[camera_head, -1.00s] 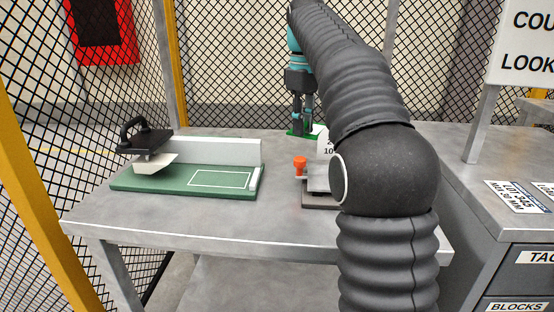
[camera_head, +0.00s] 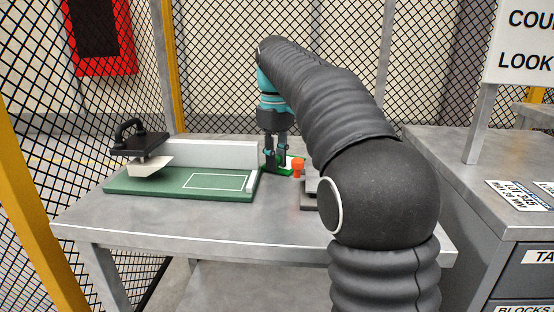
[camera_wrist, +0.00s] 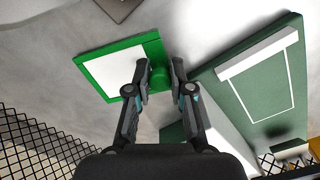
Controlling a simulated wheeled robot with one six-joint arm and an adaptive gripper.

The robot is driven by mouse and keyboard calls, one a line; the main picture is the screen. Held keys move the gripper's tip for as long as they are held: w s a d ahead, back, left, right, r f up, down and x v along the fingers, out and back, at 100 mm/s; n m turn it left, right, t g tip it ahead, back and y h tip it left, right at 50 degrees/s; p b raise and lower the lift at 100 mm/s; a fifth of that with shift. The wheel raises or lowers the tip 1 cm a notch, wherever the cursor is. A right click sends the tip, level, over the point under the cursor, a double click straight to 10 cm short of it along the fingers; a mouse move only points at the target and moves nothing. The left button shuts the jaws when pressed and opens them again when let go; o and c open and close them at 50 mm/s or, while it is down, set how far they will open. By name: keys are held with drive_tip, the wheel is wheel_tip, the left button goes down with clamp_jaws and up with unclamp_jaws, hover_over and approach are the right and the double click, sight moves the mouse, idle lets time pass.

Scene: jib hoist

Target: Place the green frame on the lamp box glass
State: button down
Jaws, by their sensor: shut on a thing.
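The green frame (camera_wrist: 107,49) shows in the wrist view as a flat green rim around a white panel. My gripper (camera_wrist: 160,76) is shut on the green knob at its edge. In the head view my gripper (camera_head: 277,152) holds the frame (camera_head: 283,172) low at the back of the table, between the green board and an orange knob. I cannot tell whether the frame touches the table. No thing is clearly recognisable as the lamp box glass. A device with the orange knob (camera_head: 298,168) is partly hidden behind my arm.
The green board (camera_head: 150,188) with a white outlined rectangle and a white back wall (camera_head: 215,154) is at the left. The grey table's front (camera_head: 200,229) is clear. Mesh fencing surrounds the back and left.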

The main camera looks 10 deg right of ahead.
drive_tip(key=shift+f, duration=0.15)
drive_tip(key=c, duration=1)
unclamp_jaws()
drive_tip(key=shift+c, duration=0.2)
